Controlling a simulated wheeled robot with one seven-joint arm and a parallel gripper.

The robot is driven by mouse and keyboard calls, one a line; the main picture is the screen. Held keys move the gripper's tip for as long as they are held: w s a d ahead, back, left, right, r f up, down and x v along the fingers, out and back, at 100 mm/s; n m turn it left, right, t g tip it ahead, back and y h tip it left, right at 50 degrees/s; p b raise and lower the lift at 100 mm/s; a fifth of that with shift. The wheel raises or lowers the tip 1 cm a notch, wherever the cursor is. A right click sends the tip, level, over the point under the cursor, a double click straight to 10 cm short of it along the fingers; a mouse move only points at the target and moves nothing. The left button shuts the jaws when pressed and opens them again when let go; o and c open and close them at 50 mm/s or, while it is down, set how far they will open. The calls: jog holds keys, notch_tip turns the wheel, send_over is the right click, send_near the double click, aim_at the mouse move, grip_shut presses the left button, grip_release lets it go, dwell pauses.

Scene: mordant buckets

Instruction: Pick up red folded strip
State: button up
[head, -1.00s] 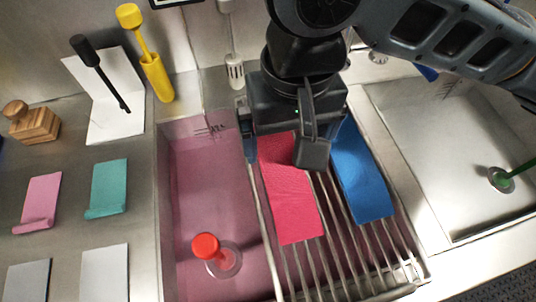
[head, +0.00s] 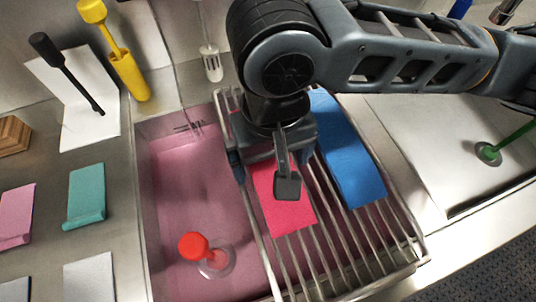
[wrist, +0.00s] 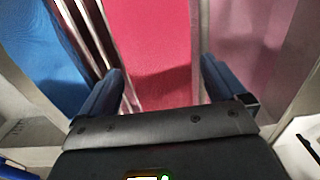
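The red folded strip (head: 288,214) lies flat on the metal rack, its upper part hidden under my gripper in the head view. In the wrist view the red strip (wrist: 155,45) runs between the two fingers. My gripper (wrist: 160,80) is open, with one finger on each side of the strip and nothing held. In the head view my gripper (head: 285,180) hangs over the upper part of the strip. I cannot tell how far above the strip the fingertips are.
A blue strip (head: 348,165) lies right of the red one on the rack (head: 372,235). A pink basin (head: 185,210) with a red-topped plunger (head: 193,246) is to the left. Teal cloth (head: 86,192) lies far left.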

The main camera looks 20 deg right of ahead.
jog(key=c, duration=1)
jog(key=shift+o, duration=0.2)
